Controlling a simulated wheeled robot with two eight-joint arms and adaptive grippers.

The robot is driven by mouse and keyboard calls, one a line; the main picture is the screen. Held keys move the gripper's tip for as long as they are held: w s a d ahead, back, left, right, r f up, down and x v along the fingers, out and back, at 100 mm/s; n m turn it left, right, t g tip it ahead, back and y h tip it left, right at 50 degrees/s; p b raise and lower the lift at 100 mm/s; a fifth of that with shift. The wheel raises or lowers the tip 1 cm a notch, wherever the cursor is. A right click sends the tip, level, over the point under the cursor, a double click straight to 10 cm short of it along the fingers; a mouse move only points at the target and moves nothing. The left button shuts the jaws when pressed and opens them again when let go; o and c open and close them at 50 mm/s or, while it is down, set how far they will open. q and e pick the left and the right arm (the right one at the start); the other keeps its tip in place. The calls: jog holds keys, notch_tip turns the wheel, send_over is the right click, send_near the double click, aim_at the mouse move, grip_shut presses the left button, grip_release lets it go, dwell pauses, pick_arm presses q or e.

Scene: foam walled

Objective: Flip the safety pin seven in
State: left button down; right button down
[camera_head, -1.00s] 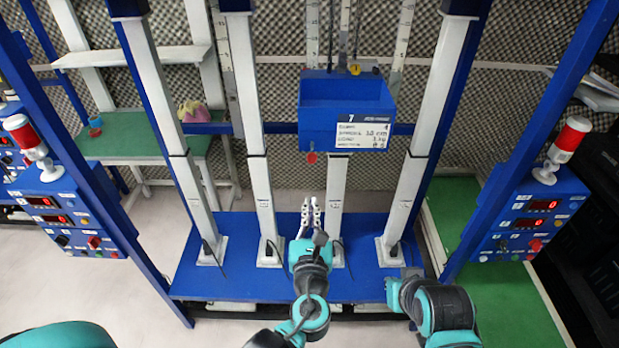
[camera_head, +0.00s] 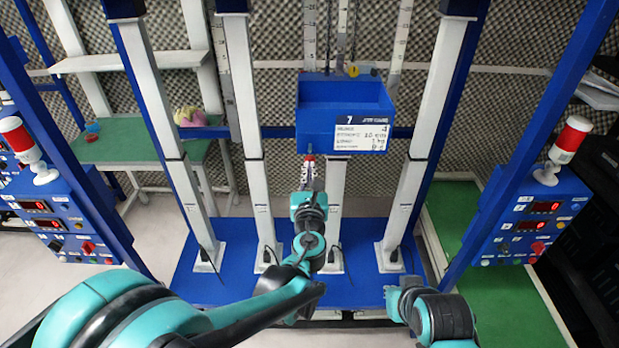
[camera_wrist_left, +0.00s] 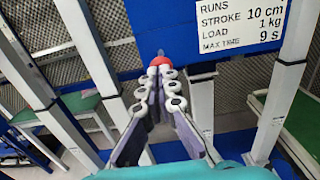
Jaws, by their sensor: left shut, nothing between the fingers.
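The red safety pin (camera_head: 309,158) hangs at the lower left underside of the blue box (camera_head: 314,125) marked 7. In the left wrist view the red pin (camera_wrist_left: 160,61) shows just beyond my fingertips, with a thin grey tip above it. My left gripper (camera_head: 307,168) is shut and empty, pointing up at the pin from below. In the left wrist view its fingertips (camera_wrist_left: 160,72) meet right at the pin's lower edge; I cannot tell whether they touch it.
White posts (camera_head: 254,140) stand on a blue base (camera_head: 350,290) around the box. Control panels with red-topped lamps flank it at left (camera_head: 62,215) and right (camera_head: 535,220). A green table (camera_head: 140,148) stands at the back left.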

pick_arm(q)
jog(key=w, duration=0.3)
jog(key=shift+w, duration=0.3)
jog(key=shift+s, duration=0.1)
pick_arm(e)
jog(key=shift+f, duration=0.15)
pick_arm(q)
jog(key=shift+s, duration=0.1)
pick_arm(e)
jog(key=shift+s+f, duration=0.1)
